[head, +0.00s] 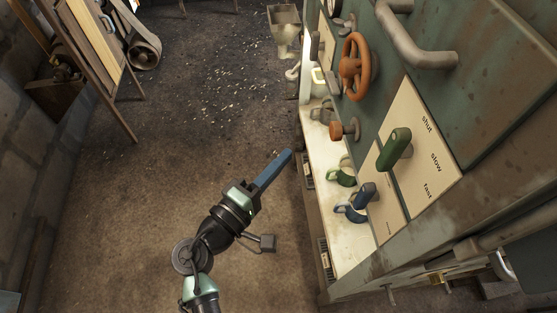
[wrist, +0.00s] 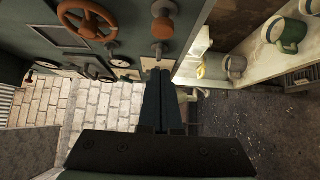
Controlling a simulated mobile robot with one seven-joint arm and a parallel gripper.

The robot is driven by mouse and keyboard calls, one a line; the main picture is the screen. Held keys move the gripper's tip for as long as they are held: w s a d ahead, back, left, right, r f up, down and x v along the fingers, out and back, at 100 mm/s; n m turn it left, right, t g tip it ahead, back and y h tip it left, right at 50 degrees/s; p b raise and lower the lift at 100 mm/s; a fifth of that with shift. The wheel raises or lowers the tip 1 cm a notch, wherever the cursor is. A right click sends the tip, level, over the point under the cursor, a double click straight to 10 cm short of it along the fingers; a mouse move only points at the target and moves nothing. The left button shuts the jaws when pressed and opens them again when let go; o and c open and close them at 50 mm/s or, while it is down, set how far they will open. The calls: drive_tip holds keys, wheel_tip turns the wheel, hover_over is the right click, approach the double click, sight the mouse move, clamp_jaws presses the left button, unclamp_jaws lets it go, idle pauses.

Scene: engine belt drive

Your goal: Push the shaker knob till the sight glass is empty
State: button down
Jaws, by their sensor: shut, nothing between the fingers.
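The shaker knob appears to be the orange-brown round knob (head: 337,131) on a grey stem, sticking out of the green machine's front. It also shows at the top of the wrist view (wrist: 163,27). My gripper (head: 289,153) has its blue fingers together and empty, left of and apart from the knob in the head view. In the wrist view the fingertips (wrist: 160,74) point toward the machine front, below the knob in the picture. A small pale-framed piece (head: 318,77) may be the sight glass; its level cannot be told.
An orange handwheel (head: 354,67) and a green lever (head: 395,147) on a shut/slow/fast plate stand near the knob. Green and blue mugs (head: 352,207) sit on the pale shelf (head: 345,245) below. The floor (head: 150,190) on the left is open.

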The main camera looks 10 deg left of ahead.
sight(334, 138)
drive_tip(key=w+d+p, duration=0.2)
drive_tip(key=w+d, duration=0.4)
drive_tip(key=shift+w+d+p, duration=0.3)
drive_tip(key=shift+w, duration=0.05)
drive_tip(key=shift+w+d+f, duration=0.1)
drive_tip(key=shift+d, duration=0.3)
drive_tip(key=shift+w+d+b, duration=0.15)
drive_tip(key=shift+d+b, duration=0.15)
drive_tip(key=shift+d, duration=0.2)
drive_tip(key=shift+w+d+b, duration=0.15)
drive_tip(key=shift+d+b, duration=0.15)
drive_tip(key=shift+d, duration=0.2)
